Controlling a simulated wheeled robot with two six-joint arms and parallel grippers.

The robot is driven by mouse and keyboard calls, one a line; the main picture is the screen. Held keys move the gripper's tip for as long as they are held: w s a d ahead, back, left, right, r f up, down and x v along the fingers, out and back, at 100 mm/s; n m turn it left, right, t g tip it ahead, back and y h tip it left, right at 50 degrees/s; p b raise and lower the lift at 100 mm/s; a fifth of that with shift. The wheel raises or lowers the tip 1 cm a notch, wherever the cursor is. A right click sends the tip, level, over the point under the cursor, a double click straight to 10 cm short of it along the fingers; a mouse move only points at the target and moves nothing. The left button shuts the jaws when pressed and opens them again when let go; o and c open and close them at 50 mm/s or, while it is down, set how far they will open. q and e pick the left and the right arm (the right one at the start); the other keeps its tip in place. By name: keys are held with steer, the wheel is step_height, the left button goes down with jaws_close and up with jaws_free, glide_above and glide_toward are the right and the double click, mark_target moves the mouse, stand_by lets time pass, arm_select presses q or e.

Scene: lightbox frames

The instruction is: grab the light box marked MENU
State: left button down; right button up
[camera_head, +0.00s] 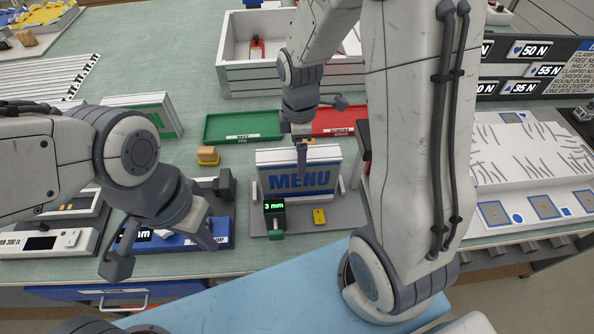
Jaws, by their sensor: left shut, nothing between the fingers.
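The light box marked MENU (277,181), white-framed with blue lettering, stands upright on a grey base (345,215) in the middle of the bench. My right gripper (303,180) points down in front of the box's upper face and overlaps the lettering; its fingers are too small and dark to tell open from shut, or whether they touch the box. A small device reading "3 mm" (274,217) stands in front of the box's left part.
A yellow block (319,216) lies on the grey base. Behind are a green tray (243,126), a red tray (334,121) and a white crate (262,76). A green-edged light box (150,106) stands back left.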

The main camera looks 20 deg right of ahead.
steer(key=shift+a+f+p, duration=0.1)
steer(key=shift+f+p, duration=0.55)
steer(key=shift+f, duration=3.2)
steer(key=shift+w, duration=0.1)
jaws_close()
